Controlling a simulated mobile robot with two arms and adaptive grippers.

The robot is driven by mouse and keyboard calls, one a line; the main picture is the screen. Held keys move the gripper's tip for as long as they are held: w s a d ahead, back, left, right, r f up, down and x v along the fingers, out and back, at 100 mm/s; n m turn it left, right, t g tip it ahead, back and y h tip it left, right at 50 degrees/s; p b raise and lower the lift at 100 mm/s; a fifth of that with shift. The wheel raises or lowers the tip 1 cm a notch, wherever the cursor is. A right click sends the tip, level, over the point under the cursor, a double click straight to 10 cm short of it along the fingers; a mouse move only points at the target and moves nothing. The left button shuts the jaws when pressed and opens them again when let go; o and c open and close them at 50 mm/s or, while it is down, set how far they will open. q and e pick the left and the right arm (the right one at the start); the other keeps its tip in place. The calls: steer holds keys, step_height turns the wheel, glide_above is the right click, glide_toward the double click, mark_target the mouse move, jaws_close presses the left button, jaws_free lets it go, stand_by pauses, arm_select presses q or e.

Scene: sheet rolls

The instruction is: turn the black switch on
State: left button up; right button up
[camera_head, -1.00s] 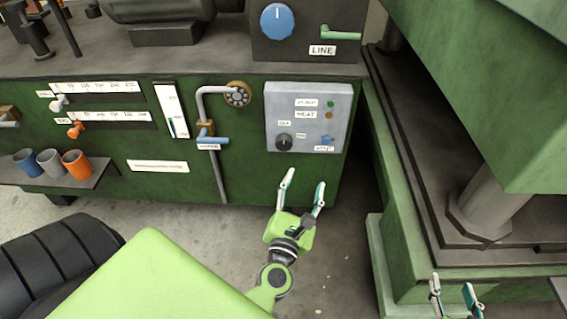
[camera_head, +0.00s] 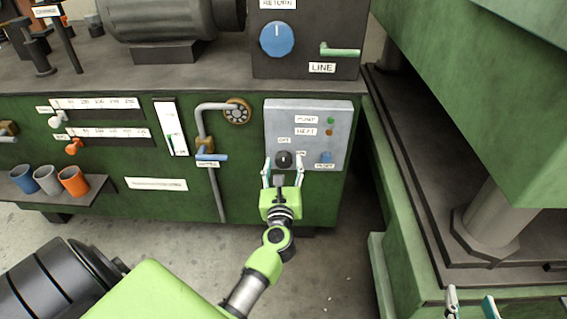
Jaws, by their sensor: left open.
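The black switch (camera_head: 283,159) is a round knob on the lower left of a grey control panel (camera_head: 338,108) on the green machine front. A small label is above it and another is to its right. My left gripper (camera_head: 283,172) is open, with its fingertips just below and to either side of the knob. I cannot tell whether they touch it. My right gripper (camera_head: 470,302) shows only its fingertips at the bottom right edge, apart from each other and far from the panel.
A blue switch (camera_head: 325,157), a green lamp (camera_head: 331,120) and an orange lamp (camera_head: 329,132) are also on the panel. A pipe with a blue-handled valve (camera_head: 211,157) runs to its left. A large green press (camera_head: 480,110) stands at the right. Three cups (camera_head: 47,180) sit on a shelf at left.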

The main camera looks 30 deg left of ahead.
arm_select(q)
steer(key=shift+w+a, duration=0.3)
steer(key=shift+w, duration=0.2)
steer(key=c, duration=1.1)
